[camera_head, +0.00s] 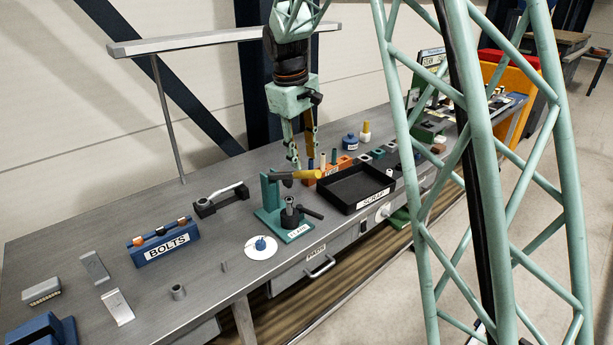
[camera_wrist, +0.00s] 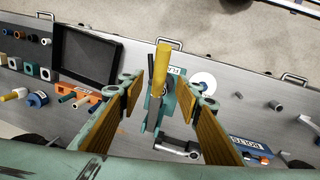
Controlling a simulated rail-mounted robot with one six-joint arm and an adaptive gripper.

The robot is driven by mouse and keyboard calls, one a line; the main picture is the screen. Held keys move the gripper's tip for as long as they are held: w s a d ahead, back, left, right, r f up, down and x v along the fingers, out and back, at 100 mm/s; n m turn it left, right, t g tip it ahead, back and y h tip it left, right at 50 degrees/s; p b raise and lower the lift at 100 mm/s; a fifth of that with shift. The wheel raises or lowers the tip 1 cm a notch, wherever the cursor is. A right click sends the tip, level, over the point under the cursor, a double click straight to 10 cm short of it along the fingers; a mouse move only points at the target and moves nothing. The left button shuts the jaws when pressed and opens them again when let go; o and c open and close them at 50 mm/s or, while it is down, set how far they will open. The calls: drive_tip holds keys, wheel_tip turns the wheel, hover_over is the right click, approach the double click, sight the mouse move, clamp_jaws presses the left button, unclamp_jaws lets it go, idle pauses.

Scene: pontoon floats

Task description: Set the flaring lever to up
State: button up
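The flaring tool is a green stand (camera_head: 271,193) on a green base with a white label, mid-bench in the head view. Its lever has a yellow grip (camera_head: 303,174) that points right and lies about level. In the wrist view the yellow grip (camera_wrist: 162,60) stands in the middle, with a dark bar below it. My gripper (camera_head: 302,158) points down just above and behind the lever. In the wrist view my gripper (camera_wrist: 160,92) is open, with one finger on each side of the lever. A gap shows on both sides. I cannot tell its exact height over the lever.
A black scrap tray (camera_head: 354,208) stands close right of the stand, with an orange block (camera_head: 332,170) behind it. A white disc with a blue knob (camera_head: 260,246) lies in front left. A clamp-like tool (camera_head: 218,200) and blue bolts rack (camera_head: 163,245) stand left.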

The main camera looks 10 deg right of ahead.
sight(306, 175)
drive_tip(key=shift+w+d+f, duration=0.15)
drive_tip(key=shift+d+f, duration=0.05)
drive_tip(key=shift+f, duration=1.1)
drive_tip(key=shift+w+d+f, duration=0.1)
drive_tip(key=shift+d+f, duration=0.1)
drive_tip(key=shift+f, duration=1.15)
drive_tip(key=shift+w+d+f, duration=0.15)
drive_tip(key=shift+d+f, duration=0.05)
drive_tip(key=shift+f, duration=1.1)
drive_tip(key=shift+c, duration=0.7)
clamp_jaws()
